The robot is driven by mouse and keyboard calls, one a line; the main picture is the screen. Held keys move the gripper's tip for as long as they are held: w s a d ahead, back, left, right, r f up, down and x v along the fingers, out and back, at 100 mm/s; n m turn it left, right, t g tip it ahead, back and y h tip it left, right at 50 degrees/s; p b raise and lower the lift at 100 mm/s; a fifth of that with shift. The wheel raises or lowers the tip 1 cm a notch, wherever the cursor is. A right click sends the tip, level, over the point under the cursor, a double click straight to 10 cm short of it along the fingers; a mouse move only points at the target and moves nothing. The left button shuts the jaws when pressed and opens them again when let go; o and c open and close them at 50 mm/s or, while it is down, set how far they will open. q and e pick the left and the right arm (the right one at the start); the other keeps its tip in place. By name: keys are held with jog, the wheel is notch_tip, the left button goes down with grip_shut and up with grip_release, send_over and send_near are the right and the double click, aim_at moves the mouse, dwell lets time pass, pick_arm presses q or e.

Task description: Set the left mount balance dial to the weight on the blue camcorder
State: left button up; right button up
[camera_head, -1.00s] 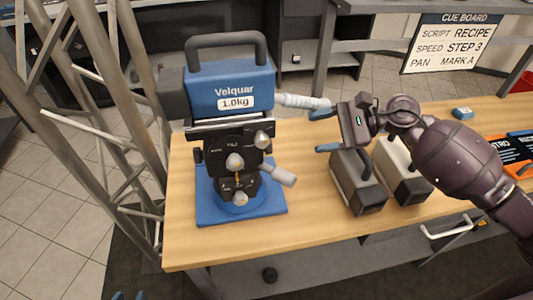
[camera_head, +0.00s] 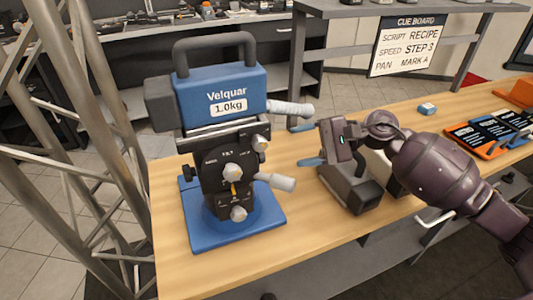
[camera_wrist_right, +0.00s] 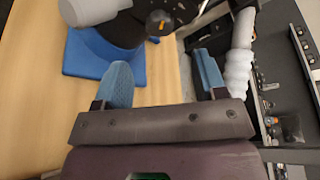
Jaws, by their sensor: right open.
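The blue camcorder (camera_head: 225,88) marked "Velquar" and "1.0kg" sits on a dark mount head (camera_head: 214,168) with a round blue base on a blue plate (camera_head: 222,228). The head's face carries several pale knobs, including one in the middle (camera_head: 232,172) and one lower down (camera_head: 238,213). The small dial markings are too small to read. My right gripper (camera_head: 302,144) is open and empty, right of the mount and apart from it. In the right wrist view its two blue fingertips (camera_wrist_right: 165,80) are spread, with the mount's base beyond. My left gripper is not in view.
A grey handled block (camera_head: 350,188) stands on the table below my right gripper. A cue board (camera_head: 403,46) reads "SCRIPT RECIPE, SPEED STEP 3, PAN MARK A". Orange and dark cards (camera_head: 480,138) lie at right. A metal truss (camera_head: 85,140) rises at left.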

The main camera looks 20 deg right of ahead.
jog(key=x, duration=0.8)
jog(key=shift+c, duration=0.2)
jog(key=c, duration=0.9)
